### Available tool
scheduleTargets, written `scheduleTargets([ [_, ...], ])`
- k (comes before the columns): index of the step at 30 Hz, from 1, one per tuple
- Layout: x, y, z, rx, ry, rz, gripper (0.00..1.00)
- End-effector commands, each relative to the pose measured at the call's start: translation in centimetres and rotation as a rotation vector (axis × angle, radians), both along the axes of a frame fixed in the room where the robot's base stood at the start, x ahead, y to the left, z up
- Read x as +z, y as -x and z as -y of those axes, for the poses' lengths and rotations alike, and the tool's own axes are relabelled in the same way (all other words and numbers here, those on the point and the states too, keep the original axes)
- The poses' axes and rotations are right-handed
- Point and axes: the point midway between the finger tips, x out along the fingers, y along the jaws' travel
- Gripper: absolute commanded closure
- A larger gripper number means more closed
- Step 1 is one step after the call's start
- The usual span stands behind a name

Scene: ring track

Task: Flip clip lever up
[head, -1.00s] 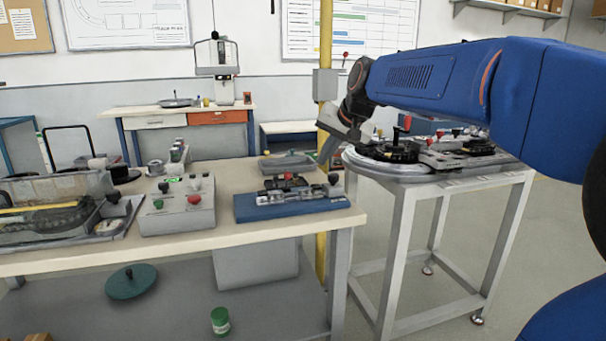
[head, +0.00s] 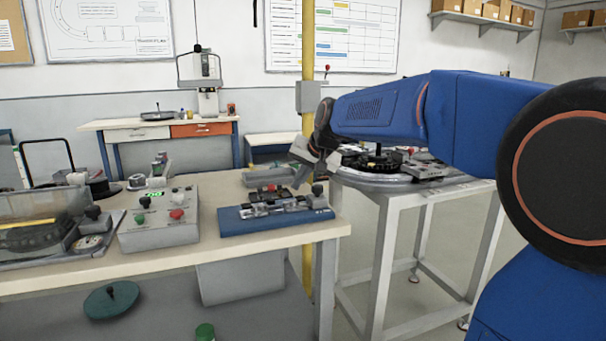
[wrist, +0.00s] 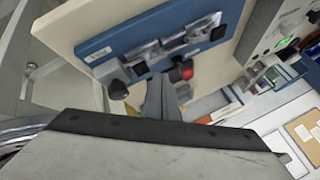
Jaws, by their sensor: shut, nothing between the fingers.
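The clip fixture is a blue base (head: 262,224) with metal clamp parts, a red knob (head: 270,187) and a black knob (head: 317,190). It sits near the right end of the beige workbench. The wrist view shows the blue base (wrist: 110,47), the red knob (wrist: 187,73) and a black knob (wrist: 117,90) from above. I cannot tell which part is the clip lever. My gripper (head: 302,172) is just above and behind the fixture's right end, apart from it. In the wrist view my gripper (wrist: 162,98) is shut and empty, its tips near the black knob.
A grey control box (head: 158,218) with green and red buttons stands left of the fixture. A clear-covered unit (head: 40,220) is farther left. A yellow post (head: 308,80) rises behind the bench. A round table (head: 390,185) with black parts stands to the right.

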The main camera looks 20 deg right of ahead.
Motion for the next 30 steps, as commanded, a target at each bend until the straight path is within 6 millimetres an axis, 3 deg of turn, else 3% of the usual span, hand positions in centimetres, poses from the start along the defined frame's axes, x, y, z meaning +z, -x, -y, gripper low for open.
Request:
scheduleTargets([
  [5, -2.3, -1.9, -0.8, 0.002, 0.0, -0.003, 1.0],
  [14, -1.9, -3.7, -3.4, 0.002, 0.001, 0.0, 1.0],
  [30, -1.8, -3.9, -3.7, 0.0, 0.0, -0.006, 1.0],
])
